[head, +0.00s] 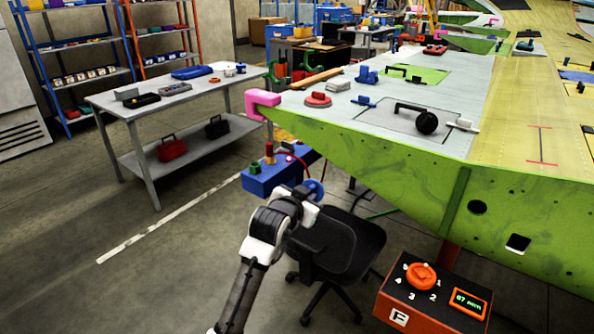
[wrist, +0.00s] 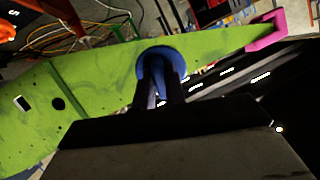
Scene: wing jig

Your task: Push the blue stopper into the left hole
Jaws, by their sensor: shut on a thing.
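My gripper (head: 307,193) is shut on the blue stopper (head: 316,188) and holds it in the air, short of the green panel's left part. In the wrist view the stopper (wrist: 172,54) shows as a round blue disc with a grip part between the two dark fingers (wrist: 160,80). The green panel (head: 400,160) has a round dark left hole (head: 477,207) and a squarish right hole (head: 518,243). Both are well to the right of my gripper. In the wrist view the round hole (wrist: 58,103) and the squarish hole (wrist: 22,103) lie at the left.
A blue box (head: 262,183) with small coloured parts is just behind my gripper. A black chair (head: 345,245) stands close to its right. An orange dial box (head: 430,295) stands below the panel. A pink guard (head: 262,102) caps the panel's left tip. Open floor lies left.

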